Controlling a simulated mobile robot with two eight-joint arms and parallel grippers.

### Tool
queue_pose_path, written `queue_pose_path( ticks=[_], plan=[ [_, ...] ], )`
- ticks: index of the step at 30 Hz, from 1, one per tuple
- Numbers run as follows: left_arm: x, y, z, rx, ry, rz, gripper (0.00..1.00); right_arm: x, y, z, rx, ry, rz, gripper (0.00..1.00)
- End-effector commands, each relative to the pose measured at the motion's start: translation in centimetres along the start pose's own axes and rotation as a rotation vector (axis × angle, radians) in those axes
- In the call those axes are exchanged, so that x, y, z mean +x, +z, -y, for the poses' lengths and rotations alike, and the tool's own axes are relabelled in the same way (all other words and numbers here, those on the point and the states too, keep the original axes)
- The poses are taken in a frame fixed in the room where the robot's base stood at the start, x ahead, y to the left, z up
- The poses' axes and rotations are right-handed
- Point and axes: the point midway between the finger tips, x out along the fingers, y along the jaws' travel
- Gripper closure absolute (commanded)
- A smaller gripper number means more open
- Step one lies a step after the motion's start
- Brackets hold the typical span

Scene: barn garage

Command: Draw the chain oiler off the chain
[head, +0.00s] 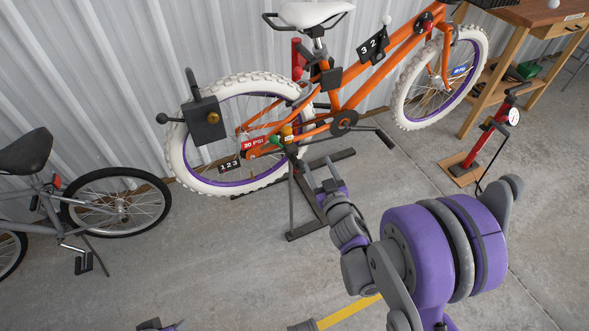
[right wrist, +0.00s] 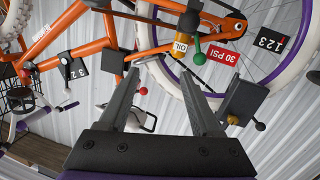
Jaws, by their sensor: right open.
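The chain oiler, a yellow piece marked OIL (right wrist: 181,43), shows beside the orange frame near the rear hub in the right wrist view. A green knob (right wrist: 197,56) is close beside it. In the head view the small yellow oiler (head: 287,131) is at the chain by the rear wheel. My right gripper (right wrist: 160,70) is open and empty, its fingers spread below the oiler in its wrist view. In the head view this gripper (head: 308,170) is just below the chain area. A grey and purple part at the bottom edge may be my left gripper (head: 160,325); its fingers are hidden.
The orange bike (head: 340,88) is raised on a dark stand (head: 307,235). A black box (head: 205,120) with a lever is by its rear wheel. A grey bike (head: 55,200) stands left; a red pump (head: 488,140) and workbench (head: 530,15) are right. Open concrete floor lies in front.

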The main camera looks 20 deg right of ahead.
Motion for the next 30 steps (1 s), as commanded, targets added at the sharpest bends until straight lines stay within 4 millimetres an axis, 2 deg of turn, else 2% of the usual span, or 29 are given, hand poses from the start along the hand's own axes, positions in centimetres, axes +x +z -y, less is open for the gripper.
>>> queue_pose_path(
  ticks=[1,3,6,9,14,24,30],
  plan=[
    [2.1,0.6,0.0,0.0,0.0,0.007,0.5,0.9,2.8,0.6,-0.011,-0.025,-0.034,0.35],
    [3.2,1.0,0.0,0.0,0.0,0.011,0.5,1.4,4.7,1.3,-0.02,-0.065,-0.08,0.35],
    [4.3,1.3,0.0,0.0,0.0,0.015,0.5,1.7,6.5,2.2,-0.031,-0.112,-0.123,0.35],
    [4.8,1.4,0.0,0.0,0.0,0.016,0.5,1.7,7.4,2.8,-0.035,-0.14,-0.145,0.35],
    [4.7,1.4,0.0,0.0,0.0,0.016,0.5,2.6,7.3,3.1,-0.037,-0.151,-0.153,0.35],
    [4.8,1.4,0.0,0.0,0.0,0.016,0.5,8.7,6.4,4.0,-0.036,-0.15,-0.152,0.35],
    [5.0,1.5,0.0,0.0,0.0,0.017,0.5,11.3,6.0,4.4,-0.037,-0.149,-0.152,0.35]
  ],
)
